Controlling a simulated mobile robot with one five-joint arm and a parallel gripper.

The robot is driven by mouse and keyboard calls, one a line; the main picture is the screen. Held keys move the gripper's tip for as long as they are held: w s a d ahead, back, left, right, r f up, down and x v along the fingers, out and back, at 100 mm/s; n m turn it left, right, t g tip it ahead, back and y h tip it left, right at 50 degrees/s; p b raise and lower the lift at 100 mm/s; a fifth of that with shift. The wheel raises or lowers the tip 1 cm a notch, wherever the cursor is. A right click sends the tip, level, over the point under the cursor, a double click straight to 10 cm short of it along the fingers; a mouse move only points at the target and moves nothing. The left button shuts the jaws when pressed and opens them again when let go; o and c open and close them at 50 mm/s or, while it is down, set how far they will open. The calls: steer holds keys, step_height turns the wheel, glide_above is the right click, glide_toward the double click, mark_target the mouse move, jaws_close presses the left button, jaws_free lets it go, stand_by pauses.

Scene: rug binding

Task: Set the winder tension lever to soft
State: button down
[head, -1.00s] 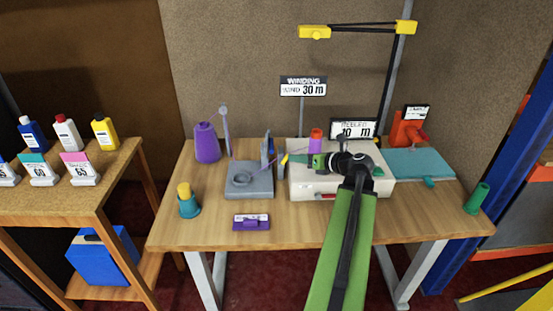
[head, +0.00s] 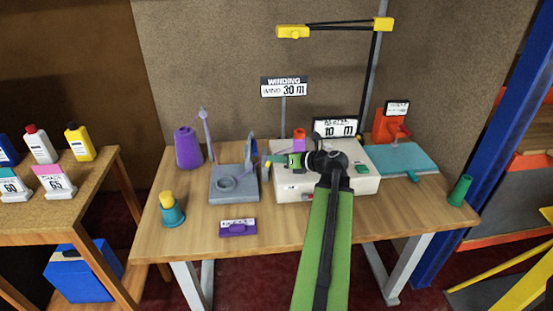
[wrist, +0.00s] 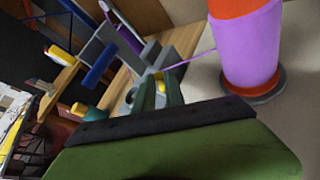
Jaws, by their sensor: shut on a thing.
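The winder is a grey unit (head: 222,193) on the table, with a round recess and a blue-and-grey upright (head: 249,152) at its right. My gripper (head: 273,160) reaches leftward over the white machine's left edge, close to this upright. In the wrist view my green fingers (wrist: 155,94) are closed together, with a slim yellow piece (wrist: 177,65) showing at their tips. This piece appears to be the lever; its base and any soft marking are hidden or too small to read. A blue bar (wrist: 100,64) on a grey bracket lies beyond the fingers.
A purple-and-orange spool (wrist: 248,45) stands on the white machine (head: 352,180), close beside my gripper, with a thread running left. A purple cone (head: 188,148), a purple labelled block (head: 238,228) and a teal cup (head: 172,213) stand left.

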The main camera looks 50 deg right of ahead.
steer(key=p, duration=0.1)
steer(key=r+p, duration=0.1)
steer(key=p, duration=0.1)
steer(key=shift+w+a+r+n+g, duration=0.2)
steer(key=shift+a+n+g, duration=0.15)
steer(key=shift+n+g, duration=0.05)
steer(key=shift+w+a+n+g+h+p, duration=0.3)
steer(key=shift+g+h+p, duration=0.25)
steer(key=shift+p, duration=0.4)
steer(key=shift+f, duration=0.3)
steer(key=c, duration=1.4)
jaws_free()
